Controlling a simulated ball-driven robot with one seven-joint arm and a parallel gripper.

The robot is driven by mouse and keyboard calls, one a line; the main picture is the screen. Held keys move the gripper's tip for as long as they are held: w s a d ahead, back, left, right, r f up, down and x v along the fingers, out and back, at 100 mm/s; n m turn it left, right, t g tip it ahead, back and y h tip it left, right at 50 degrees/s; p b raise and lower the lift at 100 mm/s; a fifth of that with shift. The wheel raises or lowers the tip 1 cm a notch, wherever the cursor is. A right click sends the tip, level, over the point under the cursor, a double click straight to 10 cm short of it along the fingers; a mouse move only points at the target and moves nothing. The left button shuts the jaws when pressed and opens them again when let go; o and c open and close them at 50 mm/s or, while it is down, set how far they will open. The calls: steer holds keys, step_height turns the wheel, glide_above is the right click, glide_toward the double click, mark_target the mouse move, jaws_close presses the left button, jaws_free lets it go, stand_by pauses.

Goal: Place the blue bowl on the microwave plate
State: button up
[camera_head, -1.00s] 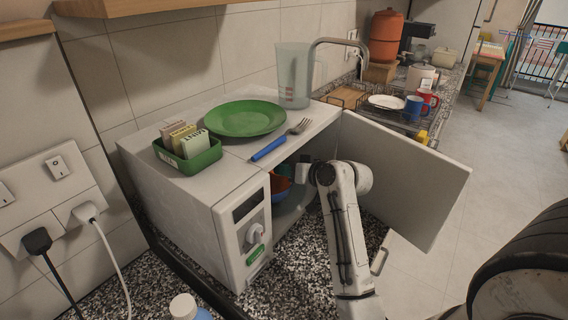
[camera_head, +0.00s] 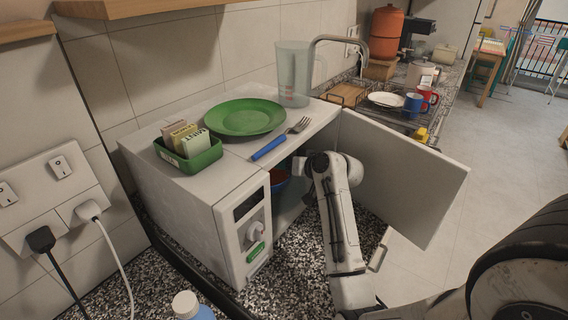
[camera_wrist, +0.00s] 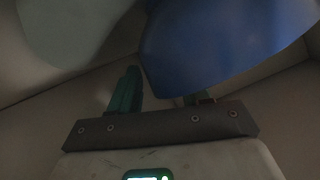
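The blue bowl (camera_wrist: 220,45) fills the upper right of the wrist view, very close to my gripper (camera_wrist: 160,92). My gripper's green fingers stand apart. The left finger shows beside the bowl's edge, and the bowl hides most of the right finger. I cannot tell whether the bowl touches either finger. In the head view, part of a blue bowl (camera_head: 280,175) with some red by it shows inside the open microwave (camera_head: 177,216). My arm reaches into the microwave there, and its body hides my fingers. I cannot make out the microwave plate for certain.
The open microwave door (camera_head: 405,180) stands to the right of my arm. A green plate (camera_head: 245,117), a fork (camera_head: 282,138) and a green box of packets (camera_head: 188,158) lie on top. A pale grey-green shape (camera_wrist: 70,30) shows at upper left in the wrist view.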

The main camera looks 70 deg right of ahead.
steer(key=b+v, duration=0.1)
steer(key=v, duration=1.1)
steer(key=shift+a, duration=0.1)
